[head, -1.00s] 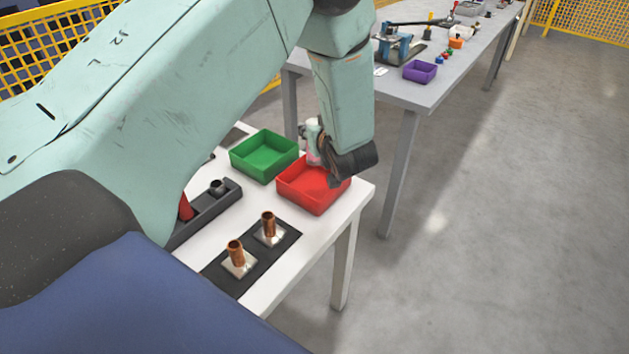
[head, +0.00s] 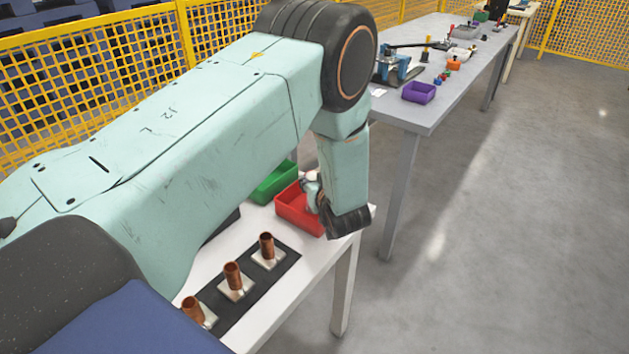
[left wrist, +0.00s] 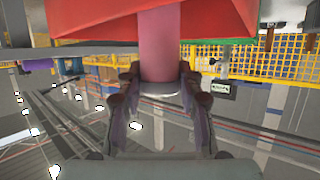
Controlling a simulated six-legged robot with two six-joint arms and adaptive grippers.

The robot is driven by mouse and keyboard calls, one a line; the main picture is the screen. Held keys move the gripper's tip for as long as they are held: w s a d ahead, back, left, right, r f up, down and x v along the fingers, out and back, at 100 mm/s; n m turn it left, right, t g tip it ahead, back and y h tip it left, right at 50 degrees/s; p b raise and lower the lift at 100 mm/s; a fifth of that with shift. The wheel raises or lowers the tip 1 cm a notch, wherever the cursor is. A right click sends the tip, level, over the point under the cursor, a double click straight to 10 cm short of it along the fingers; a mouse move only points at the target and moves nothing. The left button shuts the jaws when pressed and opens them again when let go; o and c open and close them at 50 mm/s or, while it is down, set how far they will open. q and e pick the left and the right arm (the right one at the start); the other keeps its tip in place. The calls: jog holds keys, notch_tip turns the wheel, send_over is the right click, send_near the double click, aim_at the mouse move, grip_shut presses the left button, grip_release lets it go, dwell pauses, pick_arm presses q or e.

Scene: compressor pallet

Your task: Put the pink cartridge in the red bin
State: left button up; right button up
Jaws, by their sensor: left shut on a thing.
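The pink cartridge (left wrist: 159,45) shows upright in the picture in the left wrist view. My left gripper (left wrist: 160,78) is shut on its lower end, with a finger on each side. The red bin (left wrist: 85,15) fills the top of that view behind the cartridge. In the head view the red bin (head: 298,212) sits at the far end of the white table, and my left wrist hangs over its right side. The fingers and cartridge are mostly hidden there by my arm. I cannot tell the cartridge's height over the bin. My right gripper is not in view.
A green bin (head: 275,184) stands beside the red bin, partly behind my arm. Several copper pieces (head: 233,276) stand on a dark strip on the white table (head: 320,262). A grey table (head: 425,115) with a purple bin (head: 418,92) lies beyond. The floor at right is clear.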

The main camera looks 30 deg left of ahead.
pick_arm(q)
jog(key=shift+s+f, duration=0.1)
jog(key=o, duration=0.8)
jog(key=shift+d, duration=0.1)
jog(key=o, duration=0.4)
jog(key=shift+f, duration=0.1)
jog(key=shift+o, duration=0.2)
